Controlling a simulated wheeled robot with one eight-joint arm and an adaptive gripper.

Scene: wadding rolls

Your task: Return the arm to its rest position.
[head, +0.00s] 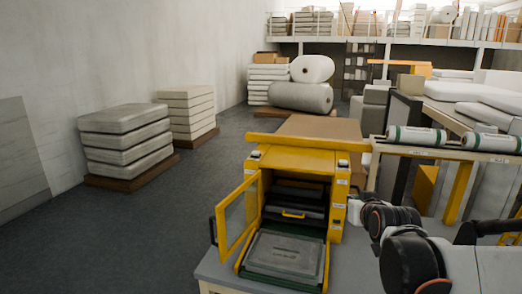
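My arm (410,245) reaches in from the lower right of the head view, its dark and grey links beside the right side of a yellow machine (297,159). My gripper cannot be made out, so whether it is open or shut does not show. The yellow machine stands on a grey table (216,272). Its framed door (238,220) is swung open to the left. A tray with a grey slab (285,254) sits out in front of the opening. A dark drawer with a yellow handle (293,215) shows inside.
A bench (445,153) at right carries white rolls with green ends (416,136). Stacked grey pads (125,145) stand on pallets along the left wall. The floor (120,235) left of the table is clear.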

